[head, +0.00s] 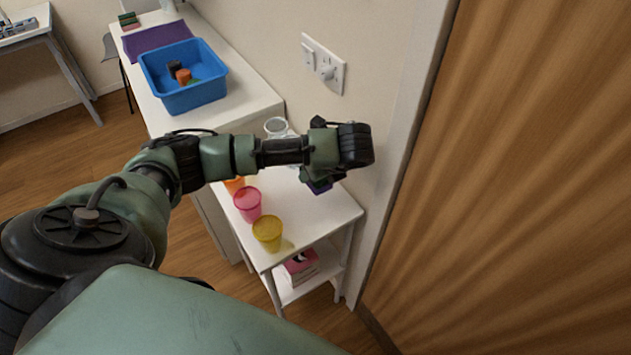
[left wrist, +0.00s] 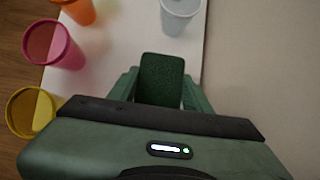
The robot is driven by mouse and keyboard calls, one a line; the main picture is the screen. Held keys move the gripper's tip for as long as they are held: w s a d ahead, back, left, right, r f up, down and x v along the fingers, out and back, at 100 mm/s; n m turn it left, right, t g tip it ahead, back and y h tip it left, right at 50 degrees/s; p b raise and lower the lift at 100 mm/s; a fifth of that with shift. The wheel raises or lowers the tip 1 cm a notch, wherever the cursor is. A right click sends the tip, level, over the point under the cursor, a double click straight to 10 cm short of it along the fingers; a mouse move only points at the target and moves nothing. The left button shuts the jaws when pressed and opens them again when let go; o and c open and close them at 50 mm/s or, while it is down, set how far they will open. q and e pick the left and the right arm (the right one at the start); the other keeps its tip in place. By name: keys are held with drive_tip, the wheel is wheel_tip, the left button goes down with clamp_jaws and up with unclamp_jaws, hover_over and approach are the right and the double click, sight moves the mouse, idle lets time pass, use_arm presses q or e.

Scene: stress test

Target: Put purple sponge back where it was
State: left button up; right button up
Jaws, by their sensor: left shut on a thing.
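My left gripper (left wrist: 160,92) is shut on a sponge with a dark green rough face (left wrist: 161,78) in the left wrist view. The arm hides much of the sponge there. I cannot tell whether it touches the tabletop. My right gripper is not in view.
Pink (head: 248,204), yellow (head: 267,232) and orange (head: 234,185) cups line the table's left edge. A clear cup (head: 276,126) stands behind the arm. A blue bin (head: 196,97) and purple mat (head: 150,40) are farther back. The wall is close on the right.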

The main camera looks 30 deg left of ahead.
sight(316, 183)
use_arm(q)
wheel_tip(316, 183, down, 3)
drive_tip(key=shift+f, duration=0.7)
wheel_tip(316, 183, down, 4)
drive_tip(key=shift+r, duration=0.1)
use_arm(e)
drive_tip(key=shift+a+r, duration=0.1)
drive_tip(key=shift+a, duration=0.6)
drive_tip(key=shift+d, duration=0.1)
use_arm(q)
drive_tip(key=o, duration=1.2)
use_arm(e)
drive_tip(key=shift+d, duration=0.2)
